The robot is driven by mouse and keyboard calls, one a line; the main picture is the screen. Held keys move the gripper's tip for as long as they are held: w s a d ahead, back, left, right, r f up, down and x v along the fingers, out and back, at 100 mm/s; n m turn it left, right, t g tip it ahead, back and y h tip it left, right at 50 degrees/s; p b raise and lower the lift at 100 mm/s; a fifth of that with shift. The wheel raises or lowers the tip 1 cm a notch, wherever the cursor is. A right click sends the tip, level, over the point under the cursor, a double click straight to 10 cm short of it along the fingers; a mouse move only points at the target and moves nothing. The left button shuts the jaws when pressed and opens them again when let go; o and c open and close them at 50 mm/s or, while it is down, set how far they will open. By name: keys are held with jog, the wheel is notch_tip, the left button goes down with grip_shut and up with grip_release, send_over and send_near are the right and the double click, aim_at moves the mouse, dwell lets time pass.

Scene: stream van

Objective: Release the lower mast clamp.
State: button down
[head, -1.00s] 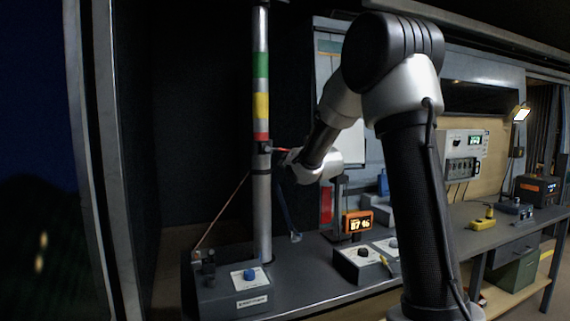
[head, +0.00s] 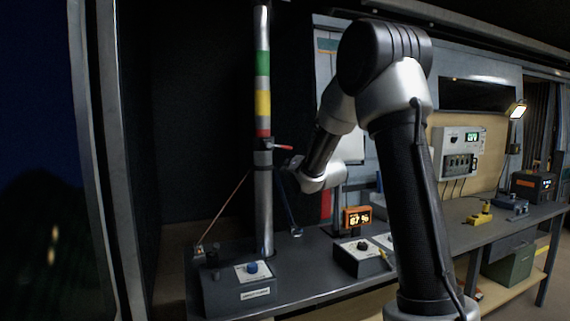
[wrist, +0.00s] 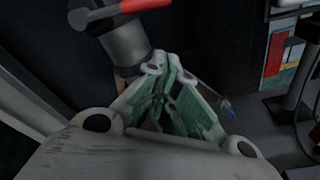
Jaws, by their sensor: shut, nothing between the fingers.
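The mast (head: 264,215) stands upright at the left, a grey pole with green, yellow and red bands. The lower clamp (head: 264,145) is a dark collar just below the red band. Its red lever (head: 282,147) sticks out to the right, roughly level. In the wrist view the red lever (wrist: 135,6) is at the top edge, partly cut off, above the grey mast tube (wrist: 127,45). My gripper (head: 291,163) is just below and right of the lever tip, apart from it. The wrist view shows my gripper (wrist: 157,64) shut and empty.
A control box with a blue knob (head: 252,267) sits at the mast's foot. An orange display (head: 357,217) and another knob box (head: 360,258) stand on the bench to the right. Thin guy lines run from the mast down to the bench.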

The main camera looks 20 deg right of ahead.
jog(key=s, duration=0.7)
jog(key=shift+s+r, duration=0.2)
jog(key=shift+r, duration=0.2)
